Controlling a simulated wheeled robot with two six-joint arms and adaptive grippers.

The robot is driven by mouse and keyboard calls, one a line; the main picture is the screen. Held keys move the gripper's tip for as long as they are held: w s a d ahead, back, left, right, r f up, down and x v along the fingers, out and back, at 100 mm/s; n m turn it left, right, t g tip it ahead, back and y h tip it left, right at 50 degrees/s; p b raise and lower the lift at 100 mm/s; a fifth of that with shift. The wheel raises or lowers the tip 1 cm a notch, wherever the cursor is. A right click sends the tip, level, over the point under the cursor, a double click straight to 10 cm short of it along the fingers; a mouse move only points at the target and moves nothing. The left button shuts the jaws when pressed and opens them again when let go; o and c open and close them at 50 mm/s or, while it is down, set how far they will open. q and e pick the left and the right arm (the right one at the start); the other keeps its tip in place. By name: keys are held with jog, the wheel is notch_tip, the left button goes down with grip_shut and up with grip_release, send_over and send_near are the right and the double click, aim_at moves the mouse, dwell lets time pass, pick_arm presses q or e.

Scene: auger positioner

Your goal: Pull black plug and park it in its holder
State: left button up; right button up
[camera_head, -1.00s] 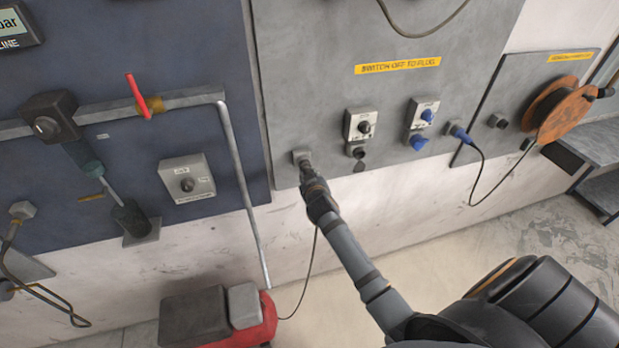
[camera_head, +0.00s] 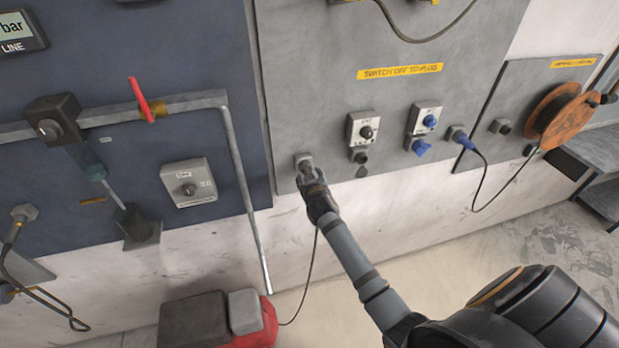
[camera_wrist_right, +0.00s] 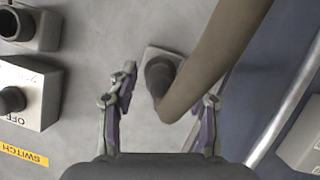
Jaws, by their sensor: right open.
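The black plug (camera_wrist_right: 160,76) sits in a small grey square mount (camera_head: 303,159) at the lower left corner of the grey panel. This mount looks like the plug's holder. A dark cable (camera_wrist_right: 215,55) runs from the plug and hangs below it in the head view. My right gripper (camera_wrist_right: 170,84) is open, with one finger on each side of the plug. In the wrist view the fingers look apart from the plug. In the head view my right gripper (camera_head: 311,176) hides most of the plug. My left gripper is out of view.
A black-knobbed switch box (camera_head: 363,127) with a dark socket (camera_head: 358,156) below is to the right. A grey pipe (camera_head: 243,190) descends at left. A red machine (camera_head: 262,325) stands below.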

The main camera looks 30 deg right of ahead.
jog(key=shift+s, duration=0.15)
jog(key=v, duration=1.1)
jog(key=shift+s+a+r, duration=0.15)
jog(key=shift+s+r, duration=0.05)
jog(key=shift+s, duration=0.1)
jog(key=s+a+f+n+g+y+b, duration=0.1)
jog(key=s+f+g+b, duration=0.15)
jog(key=f, duration=0.95)
jog(key=s+a+f+g+y+b, duration=0.1)
jog(key=s+f, duration=0.3)
jog(key=f, duration=0.9)
jog(key=s+f+n+g+y+b, duration=0.1)
jog(key=s+f+g+b, duration=0.15)
jog(key=f, duration=0.95)
jog(key=s+f+g+b, duration=0.1)
jog(key=s+f+g, duration=0.1)
jog(key=s+f, duration=0.6)
jog(key=s+d+f+m+g+b, duration=0.1)
jog(key=s+f+g, duration=0.1)
jog(key=s+f, duration=0.6)
jog(key=s+d+f+g+b, duration=0.1)
jog(key=s+f, duration=0.7)
jog(key=s, duration=0.9)
jog(key=shift+s+f+m+g+y, duration=0.2)
jog(key=shift+s+m+g+y, duration=0.1)
jog(key=shift+g, duration=0.1)
